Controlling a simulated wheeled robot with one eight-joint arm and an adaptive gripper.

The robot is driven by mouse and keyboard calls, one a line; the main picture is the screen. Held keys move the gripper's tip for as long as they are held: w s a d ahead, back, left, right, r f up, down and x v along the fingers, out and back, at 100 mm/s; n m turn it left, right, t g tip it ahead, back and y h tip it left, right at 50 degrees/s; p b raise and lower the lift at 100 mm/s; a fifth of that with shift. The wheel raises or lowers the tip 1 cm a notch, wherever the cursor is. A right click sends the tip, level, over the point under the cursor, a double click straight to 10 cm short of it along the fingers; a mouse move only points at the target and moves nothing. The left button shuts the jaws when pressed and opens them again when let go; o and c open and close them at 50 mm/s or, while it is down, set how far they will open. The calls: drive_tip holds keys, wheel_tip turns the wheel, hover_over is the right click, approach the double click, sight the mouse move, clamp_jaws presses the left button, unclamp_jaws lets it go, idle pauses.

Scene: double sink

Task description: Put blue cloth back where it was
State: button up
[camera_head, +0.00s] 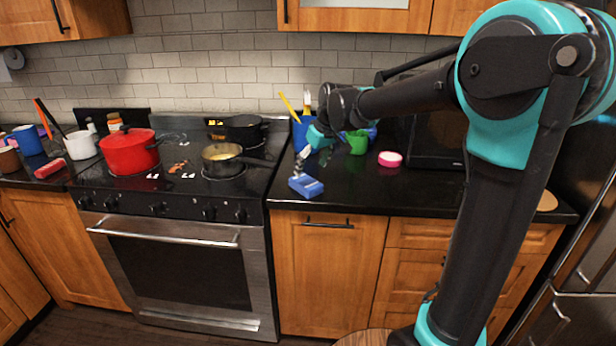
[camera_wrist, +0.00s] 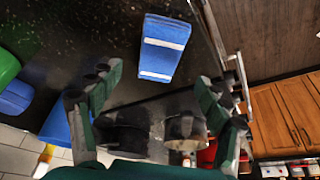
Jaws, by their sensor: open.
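The blue cloth (camera_head: 306,186), a folded block with white stripes, lies on the black counter near its front edge, just right of the stove. In the wrist view the cloth (camera_wrist: 160,62) lies beyond and between my fingertips. My gripper (camera_head: 303,160) is over the counter, just above and behind the cloth in the head view. In the wrist view my gripper (camera_wrist: 157,80) has its fingers spread wide with nothing between them. The cloth looks apart from the fingers.
A blue utensil holder (camera_head: 299,135), a green cup (camera_head: 357,142) and a pink round item (camera_head: 390,159) stand on the counter behind and to the right. The stove (camera_head: 180,180) at left holds a red pot (camera_head: 130,151) and a pan (camera_head: 222,156). Counter right of the cloth is clear.

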drive_tip(key=v, duration=0.5)
drive_tip(key=s+d+f+m+t+h, duration=0.1)
drive_tip(key=s+d+f+m+h, duration=0.2)
drive_tip(key=s+d+f, duration=1.9)
drive_tip(key=s+f+m, duration=0.1)
drive_tip(key=m, duration=0.4)
drive_tip(key=shift+s+d+m, duration=0.3)
drive_tip(key=shift+s, duration=0.05)
